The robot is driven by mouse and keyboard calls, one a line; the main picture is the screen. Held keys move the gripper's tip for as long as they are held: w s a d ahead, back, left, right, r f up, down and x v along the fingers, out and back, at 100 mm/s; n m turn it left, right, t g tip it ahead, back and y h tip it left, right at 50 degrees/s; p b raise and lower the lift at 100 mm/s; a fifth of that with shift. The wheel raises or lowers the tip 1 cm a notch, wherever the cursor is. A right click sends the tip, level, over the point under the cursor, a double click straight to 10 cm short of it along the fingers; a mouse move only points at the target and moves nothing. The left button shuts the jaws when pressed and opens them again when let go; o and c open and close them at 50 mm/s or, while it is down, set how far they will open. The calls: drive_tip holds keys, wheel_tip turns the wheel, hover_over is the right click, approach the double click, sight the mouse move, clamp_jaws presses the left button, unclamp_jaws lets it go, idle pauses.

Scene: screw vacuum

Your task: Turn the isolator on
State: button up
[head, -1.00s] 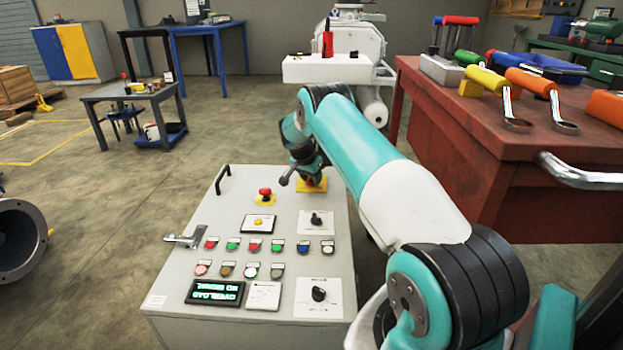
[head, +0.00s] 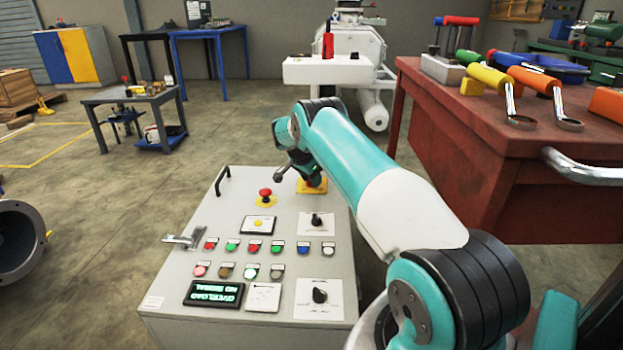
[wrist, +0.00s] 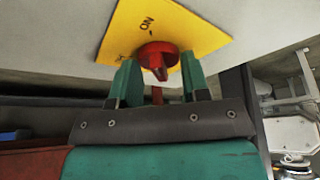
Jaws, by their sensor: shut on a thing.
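The isolator is a red rotary knob (wrist: 158,57) on a yellow plate (wrist: 205,27) marked "ON". The knob's handle points toward my gripper's palm. Part of the plate's lettering at its left edge is cut off or too small to read.
The panel (head: 225,290) also carries a red emergency stop (head: 265,194), a black selector (head: 316,220), a larger black dial (head: 320,296), several coloured buttons and a lit display (head: 214,292). A red workbench (head: 470,150) with tools stands close on the right.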

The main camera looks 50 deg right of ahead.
drive_tip(key=o, duration=0.9)
drive_tip(key=shift+c, duration=0.2)
drive_tip(key=p+v, duration=0.4)
drive_tip(key=v, duration=1.3)
drive_tip(key=shift+r+p, duration=0.15)
drive_tip(key=shift+p, duration=0.2)
drive_tip(key=shift+a, duration=0.1)
